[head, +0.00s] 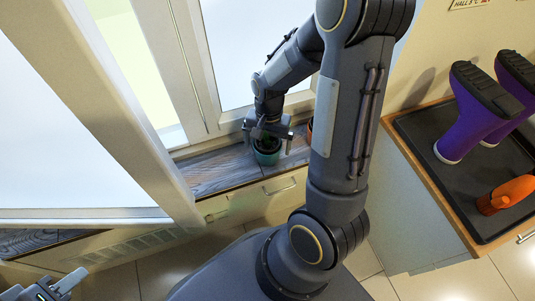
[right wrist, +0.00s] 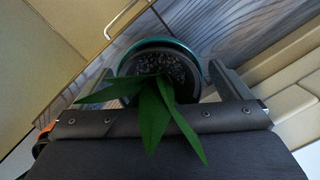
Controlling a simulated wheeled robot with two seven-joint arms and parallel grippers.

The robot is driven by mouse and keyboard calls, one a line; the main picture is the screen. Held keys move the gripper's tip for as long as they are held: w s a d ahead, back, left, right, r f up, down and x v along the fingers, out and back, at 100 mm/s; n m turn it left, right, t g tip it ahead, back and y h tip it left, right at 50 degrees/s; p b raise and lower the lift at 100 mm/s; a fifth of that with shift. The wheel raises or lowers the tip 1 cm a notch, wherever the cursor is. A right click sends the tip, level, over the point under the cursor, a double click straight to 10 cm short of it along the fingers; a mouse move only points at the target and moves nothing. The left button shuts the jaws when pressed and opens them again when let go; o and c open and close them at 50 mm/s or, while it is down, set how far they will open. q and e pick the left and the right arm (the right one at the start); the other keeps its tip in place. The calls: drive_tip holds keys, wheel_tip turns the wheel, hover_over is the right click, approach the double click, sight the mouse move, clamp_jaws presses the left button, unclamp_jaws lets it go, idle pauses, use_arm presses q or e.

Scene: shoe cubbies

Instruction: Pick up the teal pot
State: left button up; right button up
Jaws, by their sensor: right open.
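The teal pot (head: 267,157) stands on the wooden window sill in the head view, partly covered by my right gripper (head: 268,133). In the right wrist view, the teal pot's rim (right wrist: 160,43) shows with dark soil and long green leaves (right wrist: 153,112) inside. My right gripper (right wrist: 163,78) is open, with one finger on each side of the pot; I cannot tell whether they touch it. My left gripper (head: 62,286) is at the bottom left of the head view, far from the pot, partly cut off by the frame; its opening is unclear.
An orange pot (head: 310,130) stands right of the teal one, mostly hidden by my arm. A window frame (head: 150,150) stands at the left.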

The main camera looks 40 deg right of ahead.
drive_tip(key=shift+f, duration=0.1)
drive_tip(key=shift+c, duration=0.5)
drive_tip(key=c, duration=1)
